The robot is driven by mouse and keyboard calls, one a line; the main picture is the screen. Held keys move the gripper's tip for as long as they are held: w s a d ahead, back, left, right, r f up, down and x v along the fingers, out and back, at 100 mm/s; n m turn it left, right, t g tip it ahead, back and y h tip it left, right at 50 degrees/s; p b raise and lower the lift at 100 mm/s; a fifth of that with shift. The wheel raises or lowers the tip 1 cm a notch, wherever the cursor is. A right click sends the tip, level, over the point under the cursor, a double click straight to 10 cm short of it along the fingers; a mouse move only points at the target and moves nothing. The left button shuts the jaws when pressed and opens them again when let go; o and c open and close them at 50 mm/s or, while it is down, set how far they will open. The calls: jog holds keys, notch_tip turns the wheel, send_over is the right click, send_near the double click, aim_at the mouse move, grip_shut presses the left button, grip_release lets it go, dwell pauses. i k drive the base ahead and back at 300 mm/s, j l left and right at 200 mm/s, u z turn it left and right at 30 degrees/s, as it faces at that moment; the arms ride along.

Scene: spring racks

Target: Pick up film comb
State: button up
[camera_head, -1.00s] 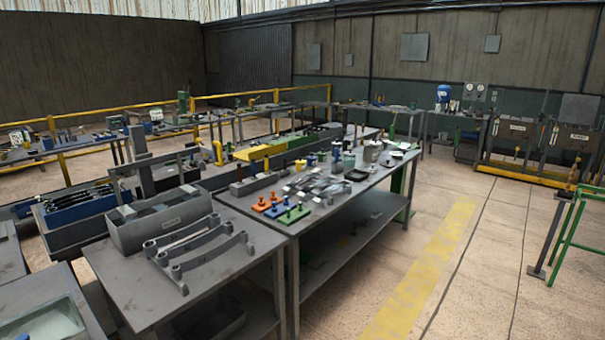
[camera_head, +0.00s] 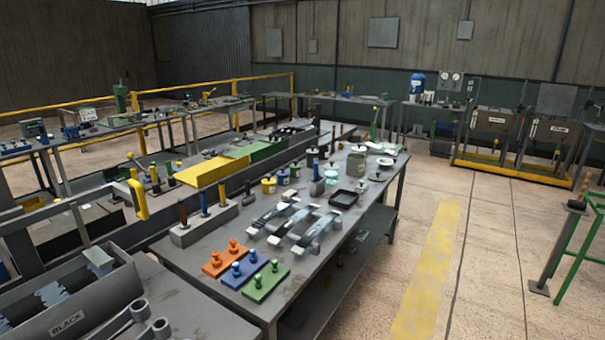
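I cannot single out a film comb for certain; the small items on the benches are too small to tell. The grey bench (camera_head: 340,238) in the middle holds several silvery flat curved pieces (camera_head: 290,220), a black shallow tray (camera_head: 343,198) and round white dishes (camera_head: 385,162) at its far end. An orange block (camera_head: 224,258), a blue block (camera_head: 245,268) and a green block (camera_head: 266,281), each with knobs, lie at the near end. My gripper is not in view.
A grey bin labelled BLACK (camera_head: 70,318) stands at the front left. A grey holder (camera_head: 204,226) with upright handles is beside the blocks. A yellow floor stripe (camera_head: 428,270) runs along the clear aisle on the right. A green rail frame (camera_head: 578,240) stands at the far right.

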aim_at(247, 183)
jog(key=i+l+z, duration=0.25)
jog(key=i, duration=0.4)
jog(key=i+j+z, duration=0.1)
jog(key=i+z, duration=0.2)
jog(key=i, duration=0.3)
jog(key=i+u, duration=0.25)
jog(key=u, duration=0.15)
jog(key=i+u, duration=0.25)
jog(key=u, duration=0.2)
jog(key=i+l+u, duration=0.15)
jog(key=u, duration=0.25)
jog(key=i+u, duration=0.5)
jog(key=i, duration=0.15)
